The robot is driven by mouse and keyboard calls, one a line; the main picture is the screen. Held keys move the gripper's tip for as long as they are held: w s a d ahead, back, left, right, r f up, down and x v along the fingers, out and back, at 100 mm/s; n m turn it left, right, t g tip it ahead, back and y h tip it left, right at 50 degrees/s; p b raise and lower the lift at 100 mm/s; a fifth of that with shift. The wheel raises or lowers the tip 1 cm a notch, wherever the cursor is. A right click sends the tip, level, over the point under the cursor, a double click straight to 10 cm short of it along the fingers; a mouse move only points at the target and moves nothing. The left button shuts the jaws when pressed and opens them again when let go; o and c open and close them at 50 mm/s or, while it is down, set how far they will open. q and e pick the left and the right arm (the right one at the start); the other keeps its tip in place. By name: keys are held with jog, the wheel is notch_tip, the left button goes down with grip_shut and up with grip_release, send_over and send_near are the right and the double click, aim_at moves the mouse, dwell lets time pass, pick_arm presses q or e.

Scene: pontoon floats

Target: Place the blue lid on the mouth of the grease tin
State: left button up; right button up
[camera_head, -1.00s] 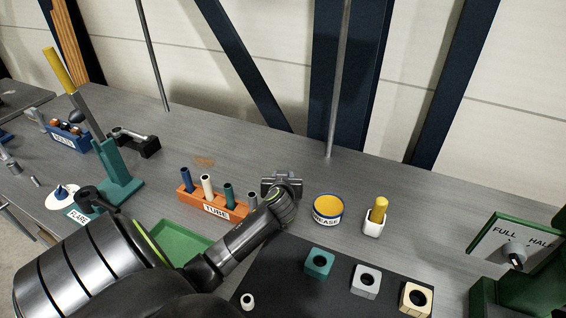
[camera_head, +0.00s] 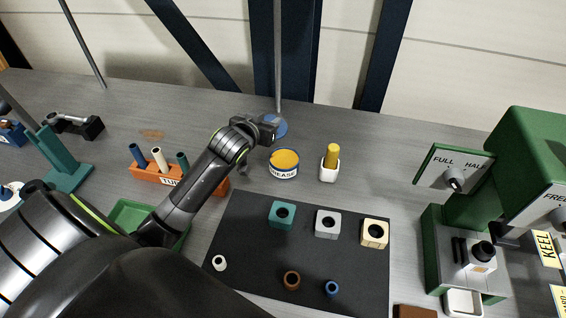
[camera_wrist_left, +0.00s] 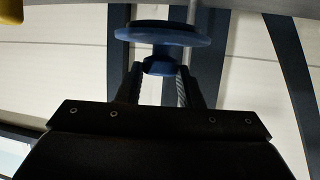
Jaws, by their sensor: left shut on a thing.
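The blue lid (camera_head: 278,127) is a round disc held up behind the grease tin in the head view. My left gripper (camera_head: 268,130) is shut on it. In the left wrist view the lid (camera_wrist_left: 163,33) shows edge-on, with its knob (camera_wrist_left: 160,66) between the two fingers. The grease tin (camera_head: 284,170) is white and blue with "GREASE" on its label. Its mouth is open and shows yellow grease. The lid is apart from the tin, above and slightly left of it in the picture. My right gripper is not in view.
A white cup (camera_head: 329,172) with a yellow-handled thing stands close right of the tin. An orange tube rack (camera_head: 150,172) stands left. A dark mat (camera_head: 250,240) with several blocks and rings lies in front. A green machine (camera_head: 450,230) stands at the right.

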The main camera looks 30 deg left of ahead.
pick_arm(q)
jog(key=d+r+m+h+b, duration=0.1)
jog(key=d+r+m+h, duration=0.1)
jog(key=d+h, duration=0.15)
jog(key=shift+m+y, duration=0.25)
jog(key=shift+m, duration=0.05)
jog(key=f, duration=0.7)
jog(key=d+f+p, duration=0.1)
jog(key=f, duration=0.2)
jog(key=shift+s+f, duration=0.15)
jog(key=shift+s, duration=0.15)
jog(key=shift+f, duration=0.1)
jog(key=o, duration=1)
jog(key=shift+c, duration=0.2)
